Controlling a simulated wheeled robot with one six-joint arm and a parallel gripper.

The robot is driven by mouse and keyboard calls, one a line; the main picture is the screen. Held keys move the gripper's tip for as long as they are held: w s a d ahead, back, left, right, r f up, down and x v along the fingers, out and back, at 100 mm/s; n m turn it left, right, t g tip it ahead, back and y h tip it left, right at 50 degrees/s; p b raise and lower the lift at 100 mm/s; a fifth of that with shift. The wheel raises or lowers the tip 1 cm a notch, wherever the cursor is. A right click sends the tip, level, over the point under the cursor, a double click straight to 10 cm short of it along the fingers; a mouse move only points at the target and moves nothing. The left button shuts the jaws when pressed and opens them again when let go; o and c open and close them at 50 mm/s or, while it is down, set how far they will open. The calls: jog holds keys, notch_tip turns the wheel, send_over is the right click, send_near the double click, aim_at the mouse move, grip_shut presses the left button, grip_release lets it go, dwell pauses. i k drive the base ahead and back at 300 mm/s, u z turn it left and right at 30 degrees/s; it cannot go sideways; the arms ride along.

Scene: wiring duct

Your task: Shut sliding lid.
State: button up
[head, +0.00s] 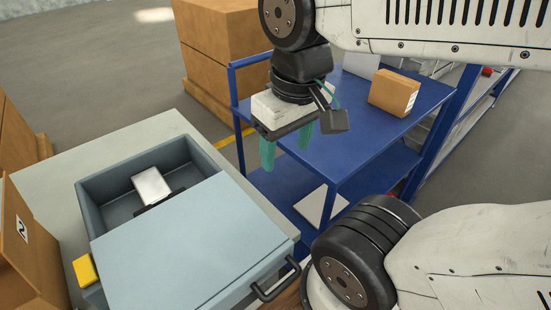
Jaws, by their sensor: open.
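The sliding lid (190,250) is a flat light blue-grey panel with a dark bar handle (277,282) at its near right end. It covers the near part of a grey-blue box (98,205), and the far part of the box is open. Inside the open part lie a white block (151,185) and a dark item beside it, partly hidden by the lid edge. My gripper (287,148) with teal fingers is open and empty. It hangs above and to the right of the box, apart from the lid and handle, in front of the blue cart.
The box stands on a pale table (60,185). A yellow block (86,270) sits at the box's left side. A blue cart (375,140) carrying a cardboard box (393,92) stands to the right. Large cartons (222,45) stand behind. Another carton (25,245) is at the left edge.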

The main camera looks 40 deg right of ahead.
aim_at(209, 246)
jog(key=k, duration=0.5)
jog(key=u, duration=1.15)
jog(key=k, duration=0.75)
jog(key=z, duration=1.1)
